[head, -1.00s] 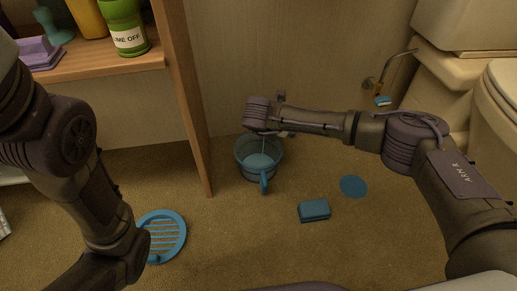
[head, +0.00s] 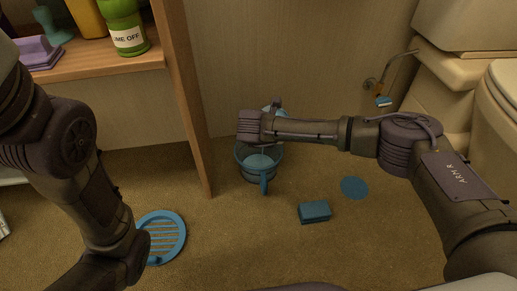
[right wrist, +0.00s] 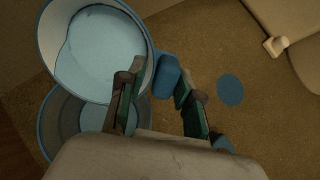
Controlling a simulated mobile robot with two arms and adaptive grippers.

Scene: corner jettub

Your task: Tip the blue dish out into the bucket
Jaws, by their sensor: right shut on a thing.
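The blue dish (right wrist: 92,58) fills the upper left of the right wrist view, with a pale blue filling inside that lies unevenly against its wall. In the head view only a small blue part (head: 272,109) shows behind my right wrist. My right gripper (right wrist: 158,78) is shut on the dish's blue handle (right wrist: 167,74). The bucket (right wrist: 52,124) is partly hidden beneath the dish. In the head view the bucket (head: 244,170) stands upright on the floor, pale blue inside, below my right gripper. My left gripper is out of the frame.
A blue sponge-like block (head: 314,211) and a flat blue disc (head: 354,187) lie right of the bucket. A slatted blue round piece (head: 163,236) lies left. A wooden shelf unit (head: 184,100) stands left of the bucket, the toilet (head: 495,110) at the right.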

